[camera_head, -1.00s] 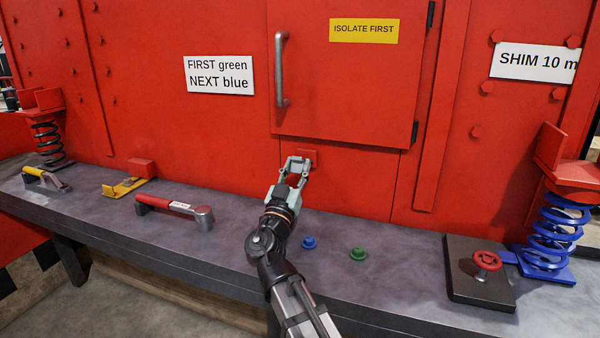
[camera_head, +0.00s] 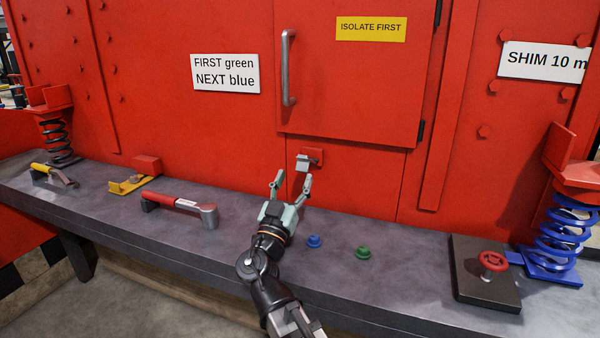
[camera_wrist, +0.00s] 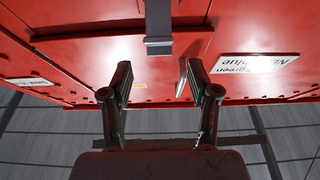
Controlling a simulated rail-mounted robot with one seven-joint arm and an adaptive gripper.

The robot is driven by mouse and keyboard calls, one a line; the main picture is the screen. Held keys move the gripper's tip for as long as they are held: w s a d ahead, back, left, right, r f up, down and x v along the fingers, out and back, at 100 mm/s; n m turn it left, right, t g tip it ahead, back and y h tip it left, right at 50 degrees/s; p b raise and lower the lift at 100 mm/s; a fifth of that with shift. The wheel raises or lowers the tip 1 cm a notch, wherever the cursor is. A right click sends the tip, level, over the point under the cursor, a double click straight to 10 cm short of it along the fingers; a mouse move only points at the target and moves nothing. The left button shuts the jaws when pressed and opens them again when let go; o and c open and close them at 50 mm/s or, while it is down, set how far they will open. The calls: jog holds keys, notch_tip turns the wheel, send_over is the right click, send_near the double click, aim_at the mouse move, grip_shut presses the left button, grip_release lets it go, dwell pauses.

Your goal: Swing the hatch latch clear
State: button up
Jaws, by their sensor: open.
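The hatch (camera_head: 350,75) is a red door with a silver handle (camera_head: 288,68), and it looks shut. The latch (camera_head: 303,163) is a small grey metal piece on a red block just below the hatch's lower edge. In the wrist view the latch (camera_wrist: 158,28) shows as a grey bar at the top centre. My gripper (camera_head: 292,182) is open and empty, just below and in front of the latch, apart from it. In the wrist view its two fingers (camera_wrist: 158,80) are spread wide with nothing between them.
A blue button (camera_head: 314,241) and a green button (camera_head: 362,253) sit on the grey bench right of my arm. A red-handled tool (camera_head: 180,204) lies to the left. A red valve wheel (camera_head: 493,261) and blue spring (camera_head: 560,228) stand at right.

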jog(key=s+a, duration=0.2)
jog(key=s, duration=0.6)
jog(key=shift+s+a, duration=0.2)
jog(key=shift+a, duration=0.15)
